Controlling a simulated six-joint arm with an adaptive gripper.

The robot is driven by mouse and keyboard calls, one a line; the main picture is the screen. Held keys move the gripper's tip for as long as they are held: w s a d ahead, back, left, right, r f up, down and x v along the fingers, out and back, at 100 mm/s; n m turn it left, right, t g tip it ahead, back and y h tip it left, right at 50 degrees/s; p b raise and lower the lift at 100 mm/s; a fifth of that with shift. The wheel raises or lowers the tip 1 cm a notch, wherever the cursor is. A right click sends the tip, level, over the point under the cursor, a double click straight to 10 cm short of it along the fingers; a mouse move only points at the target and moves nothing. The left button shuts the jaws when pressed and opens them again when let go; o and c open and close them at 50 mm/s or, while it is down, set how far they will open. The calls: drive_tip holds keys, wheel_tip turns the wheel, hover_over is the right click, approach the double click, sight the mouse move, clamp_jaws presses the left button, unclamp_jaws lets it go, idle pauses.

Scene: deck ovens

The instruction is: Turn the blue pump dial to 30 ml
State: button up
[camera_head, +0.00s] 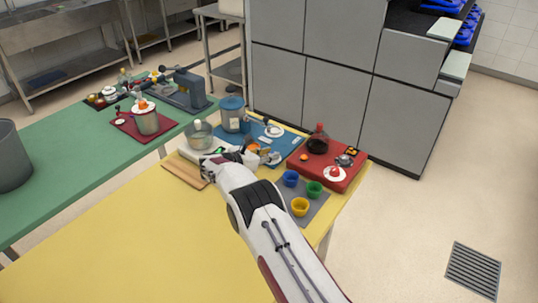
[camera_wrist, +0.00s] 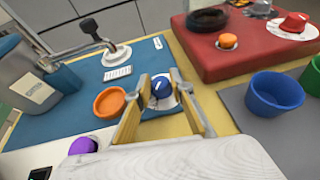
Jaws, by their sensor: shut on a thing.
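The blue dial (camera_wrist: 162,88) is in the wrist view, a round knob with a small white mark on top, on a pale round base. My gripper (camera_wrist: 161,80) has a finger on each side of it and is shut on it. The scale and the reading are too small to make out. In the head view my gripper (camera_head: 266,157) is at the front edge of the blue mat, and the dial cannot be made out there. The blue-lidded pump container (camera_head: 232,116) stands behind; its labelled side (camera_wrist: 38,88) shows at left in the wrist view.
An orange bowl (camera_wrist: 109,102) lies just left of my fingers. The pump's spout and white disc (camera_wrist: 117,55) stand behind it. Blue (camera_head: 291,178), green (camera_head: 314,189) and yellow (camera_head: 300,207) cups stand nearby.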

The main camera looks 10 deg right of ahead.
drive_tip(key=shift+a, duration=0.2)
idle(0.3)
drive_tip(key=o, duration=1.1)
drive_tip(key=shift+s, duration=0.1)
drive_tip(key=shift+v, duration=5.95)
